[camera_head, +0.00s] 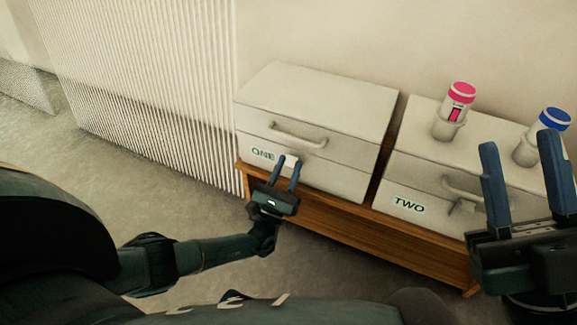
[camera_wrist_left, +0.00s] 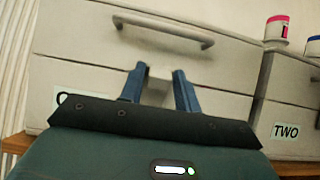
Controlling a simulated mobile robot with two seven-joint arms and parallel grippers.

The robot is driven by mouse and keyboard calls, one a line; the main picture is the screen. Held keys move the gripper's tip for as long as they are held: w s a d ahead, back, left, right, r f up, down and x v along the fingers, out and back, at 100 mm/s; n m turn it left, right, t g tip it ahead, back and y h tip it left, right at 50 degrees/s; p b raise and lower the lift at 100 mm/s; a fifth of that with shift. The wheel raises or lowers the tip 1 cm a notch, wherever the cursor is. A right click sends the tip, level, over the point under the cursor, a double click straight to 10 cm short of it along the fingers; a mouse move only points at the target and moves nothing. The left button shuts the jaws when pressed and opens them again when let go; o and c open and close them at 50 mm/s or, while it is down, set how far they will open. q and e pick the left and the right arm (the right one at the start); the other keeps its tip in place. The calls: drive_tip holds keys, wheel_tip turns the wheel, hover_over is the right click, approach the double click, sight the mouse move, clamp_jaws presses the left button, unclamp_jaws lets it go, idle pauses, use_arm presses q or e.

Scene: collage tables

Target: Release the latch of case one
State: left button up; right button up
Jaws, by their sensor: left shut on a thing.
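Case one (camera_head: 315,110) is a white box with a lid, a bar handle and a label reading ONE. Its lid looks closed. My left gripper (camera_head: 290,160) is at its front, below the handle and right of the label. In the left wrist view, the left fingers (camera_wrist_left: 158,70) are shut on the small white latch (camera_wrist_left: 155,92) of case one; the gripper hides its lower part. My right gripper (camera_head: 520,142) is open with nothing seen between its fingers, in front of case two.
Case two (camera_head: 412,154), labelled TWO, stands to the right on the same wooden cabinet (camera_head: 420,245). A pink-capped container (camera_head: 459,100) and a blue-capped one (camera_head: 553,119) stand in holders on it. A ribbed white panel (camera_head: 150,70) is at the left.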

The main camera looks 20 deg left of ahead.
use_arm(q)
drive_tip(key=shift+f, duration=0.15)
idle(0.4)
drive_tip(key=o, duration=0.8)
drive_tip(key=shift+s, duration=0.1)
drive_tip(key=v, duration=0.7)
drive_tip(key=shift+s+f, duration=0.1)
drive_tip(key=shift+f, duration=0.15)
